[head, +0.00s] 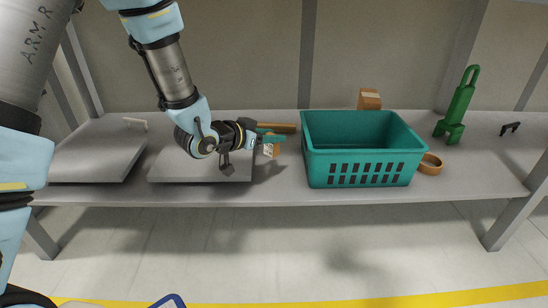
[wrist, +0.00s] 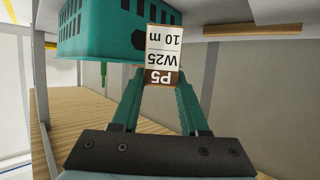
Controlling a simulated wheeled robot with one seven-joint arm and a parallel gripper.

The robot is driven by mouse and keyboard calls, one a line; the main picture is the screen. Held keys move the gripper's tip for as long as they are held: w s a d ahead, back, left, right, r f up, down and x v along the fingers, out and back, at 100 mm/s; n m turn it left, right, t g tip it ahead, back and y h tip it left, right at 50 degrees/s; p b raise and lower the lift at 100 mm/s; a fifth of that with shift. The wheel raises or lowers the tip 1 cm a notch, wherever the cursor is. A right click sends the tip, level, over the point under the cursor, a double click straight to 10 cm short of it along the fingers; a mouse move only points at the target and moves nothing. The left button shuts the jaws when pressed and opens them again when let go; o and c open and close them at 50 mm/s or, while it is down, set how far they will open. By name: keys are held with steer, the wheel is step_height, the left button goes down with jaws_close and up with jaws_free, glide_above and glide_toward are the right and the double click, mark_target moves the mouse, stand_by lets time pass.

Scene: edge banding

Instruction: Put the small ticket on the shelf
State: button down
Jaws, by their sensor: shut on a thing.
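The small ticket (wrist: 163,56) is white with a brown band and reads "P5 W25 10 m", upside down in the wrist view. My gripper (wrist: 161,80) is shut on its brown end, with the teal fingers slanting in to it from both sides. In the head view, my gripper (head: 273,138) reaches right, left of the teal basket, and the ticket (head: 269,151) shows below the fingers. The grey shelf (head: 282,182) lies below them. I cannot tell the exact gap between ticket and shelf.
The teal basket (head: 365,160) stands close to the right of my gripper. A brown bar (head: 283,128) lies behind it. Grey panels (head: 195,172) lie left. A tan roll (head: 369,99), an orange ring (head: 431,164) and a green tool (head: 457,110) are around the basket. Bare shelf shows before the basket's left side.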

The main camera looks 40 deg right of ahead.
steer(key=shift+s+d+f, duration=0.1)
steer(key=shift+f, duration=0.45)
step_height(320, 180, down, 9)
steer(key=b, duration=0.4)
steer(key=shift+b, duration=0.3)
steer(key=shift+f, duration=0.1)
steer(key=shift+c, duration=2.1)
jaws_free()
